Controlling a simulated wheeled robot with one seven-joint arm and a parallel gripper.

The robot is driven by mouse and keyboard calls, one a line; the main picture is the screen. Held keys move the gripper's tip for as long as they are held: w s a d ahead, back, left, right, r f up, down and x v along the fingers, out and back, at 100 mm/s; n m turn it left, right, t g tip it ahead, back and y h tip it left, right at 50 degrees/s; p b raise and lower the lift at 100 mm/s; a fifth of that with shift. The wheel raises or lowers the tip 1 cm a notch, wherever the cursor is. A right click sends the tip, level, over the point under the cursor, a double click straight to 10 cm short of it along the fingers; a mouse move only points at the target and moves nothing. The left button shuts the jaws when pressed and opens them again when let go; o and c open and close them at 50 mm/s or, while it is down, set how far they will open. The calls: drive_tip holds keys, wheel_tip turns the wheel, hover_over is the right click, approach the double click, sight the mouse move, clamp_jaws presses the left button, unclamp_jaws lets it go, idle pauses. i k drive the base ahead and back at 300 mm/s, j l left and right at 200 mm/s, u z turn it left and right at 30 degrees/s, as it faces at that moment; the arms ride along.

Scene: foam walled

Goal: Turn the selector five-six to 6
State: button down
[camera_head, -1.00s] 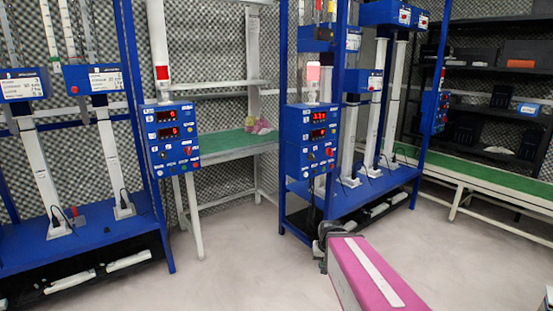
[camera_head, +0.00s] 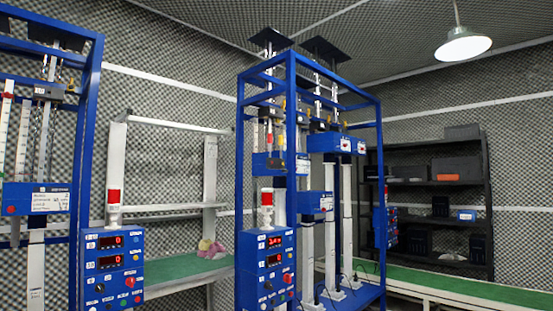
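Two blue control panels with red digital displays are in view. The left control panel (camera_head: 119,270) is on the left blue frame, with a red knob (camera_head: 130,282) and small buttons below its displays. The right control panel (camera_head: 254,275) is on the middle blue frame, with a red knob (camera_head: 287,278) and small knobs below its displays. The labels are too small to read, so I cannot tell which control is the selector five-six or where it points. My gripper is not in view.
The tall blue frame (camera_head: 292,70) rises in the middle, with white columns inside. A white shelf unit (camera_head: 117,165) with a green top stands between the frames. A green-topped bench (camera_head: 480,290) and dark shelves (camera_head: 488,215) are at the right. The floor is out of view.

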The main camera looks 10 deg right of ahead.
sight(267, 285)
drive_tip(key=i+j+z, duration=0.15)
drive_tip(key=i+j, duration=0.15)
drive_tip(key=i, duration=0.2)
drive_tip(key=i+j+z, duration=0.15)
drive_tip(key=i+j, duration=0.2)
drive_tip(key=i, duration=0.1)
